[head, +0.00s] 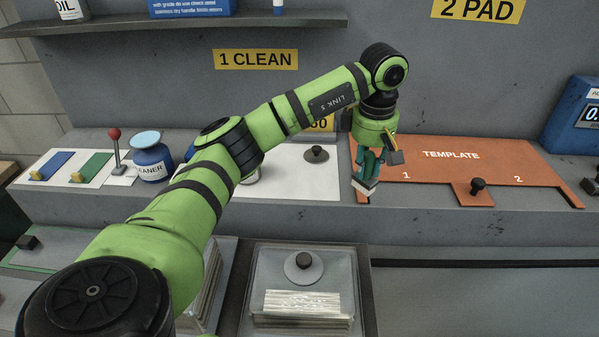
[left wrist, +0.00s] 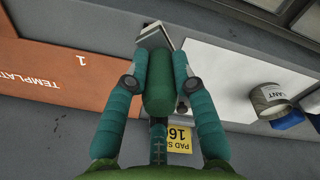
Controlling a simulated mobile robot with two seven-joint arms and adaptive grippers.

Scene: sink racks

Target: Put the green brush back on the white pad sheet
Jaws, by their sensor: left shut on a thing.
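My left gripper (head: 369,165) is shut on the green brush. In the left wrist view, its teal fingers stand on either side of the brush's rounded green handle (left wrist: 158,88), with the pale, block-like head (left wrist: 154,36) beyond the fingertips. In the head view the brush's pale end (head: 365,187) points down, near the left edge of the orange template. A white sheet (head: 290,185) lies on the counter to the left of the gripper, partly hidden by my arm; it also shows in the left wrist view (left wrist: 225,70). My right gripper is not in view.
The orange template (head: 440,160) lies to the right. A black-knobbed disc (head: 316,154) stands on the white sheet near its back. Lidded bins sit in front.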

